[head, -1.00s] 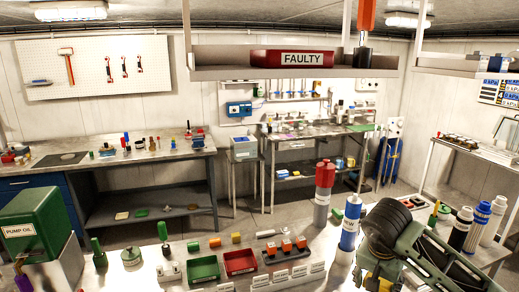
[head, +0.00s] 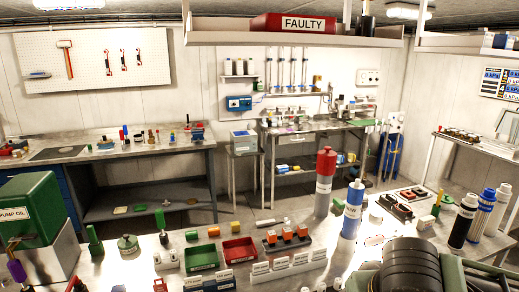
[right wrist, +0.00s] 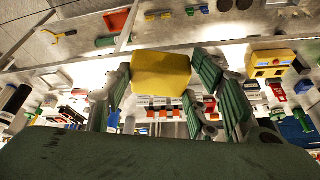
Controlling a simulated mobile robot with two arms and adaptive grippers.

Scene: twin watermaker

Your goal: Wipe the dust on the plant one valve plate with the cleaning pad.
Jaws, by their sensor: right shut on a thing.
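A yellow block, which looks like the cleaning pad (right wrist: 161,73), is in the right wrist view. My right gripper (right wrist: 163,86) is shut on it, with green ridged fingers at its left and right sides. The pad is held above a bench crowded with parts. In the head view only my right forearm shows, at the bottom right; the pad and fingers are out of that frame. I cannot make out which thing is the plant one valve plate, nor any dust. My left gripper is in neither view.
The near bench holds a green pump oil container (head: 28,213), green (head: 201,257) and red (head: 239,250) trays, a red-topped cylinder (head: 324,183) and a blue-and-white bottle (head: 352,210). Benches line the back wall.

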